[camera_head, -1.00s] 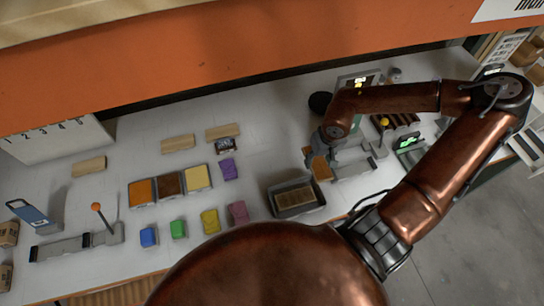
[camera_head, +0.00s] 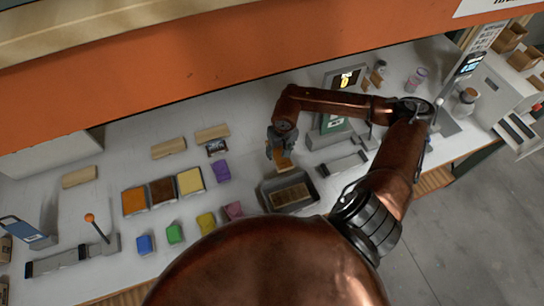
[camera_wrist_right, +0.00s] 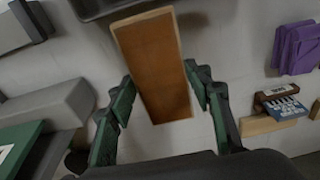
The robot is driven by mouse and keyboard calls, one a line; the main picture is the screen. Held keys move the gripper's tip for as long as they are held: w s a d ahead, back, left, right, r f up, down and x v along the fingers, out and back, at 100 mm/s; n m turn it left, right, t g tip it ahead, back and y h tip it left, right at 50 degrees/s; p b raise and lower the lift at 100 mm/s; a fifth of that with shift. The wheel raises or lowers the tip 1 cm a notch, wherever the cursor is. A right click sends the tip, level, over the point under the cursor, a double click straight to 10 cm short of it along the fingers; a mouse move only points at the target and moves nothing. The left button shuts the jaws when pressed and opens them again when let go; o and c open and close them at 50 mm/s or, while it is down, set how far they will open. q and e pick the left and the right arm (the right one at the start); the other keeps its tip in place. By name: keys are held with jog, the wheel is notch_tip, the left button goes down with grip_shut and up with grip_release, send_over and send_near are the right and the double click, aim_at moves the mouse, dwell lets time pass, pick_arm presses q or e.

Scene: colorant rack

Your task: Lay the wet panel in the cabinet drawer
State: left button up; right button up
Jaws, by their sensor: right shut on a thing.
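My right gripper (camera_head: 283,140) is shut on a brown-orange panel (camera_head: 284,161) with a pale wooden edge. In the right wrist view the panel (camera_wrist_right: 152,62) sits between the green-padded fingers (camera_wrist_right: 160,95), its far end near a dark tray edge (camera_wrist_right: 95,10). In the head view, the panel is just behind the dark grey open tray (camera_head: 313,202), which holds a flat brown insert (camera_head: 291,194). A pale cabinet-like unit (camera_head: 490,92) with dark slots stands at the right edge. I cannot tell which part is the cabinet drawer. My left gripper is not in view.
Orange, brown and cream trays (camera_head: 161,191) stand left of the dark tray, with green (camera_head: 175,233), blue, yellow and purple blocks around them. Several wooden blocks (camera_head: 168,148) lie behind. Grey devices (camera_head: 330,137) stand right of the gripper. Bare table lies between the gripper and purple block.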

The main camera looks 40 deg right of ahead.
aim_at(272, 162)
jog(key=w+f, duration=0.1)
jog(key=w+a+f, duration=0.1)
jog(key=f, duration=0.1)
jog(key=shift+w+a+f+p, duration=0.15)
jog(key=shift+w+f+p, duration=0.1)
jog(key=shift+w+p, duration=0.05)
notch_tip(272, 162, down, 3)
jog(key=shift+w+a+r+p, duration=0.1)
jog(key=shift+w+p, duration=0.05)
jog(key=shift+p, duration=0.6)
jog(key=shift+f, duration=0.4)
jog(key=shift+f, duration=0.15)
jog(key=o, duration=1.2)
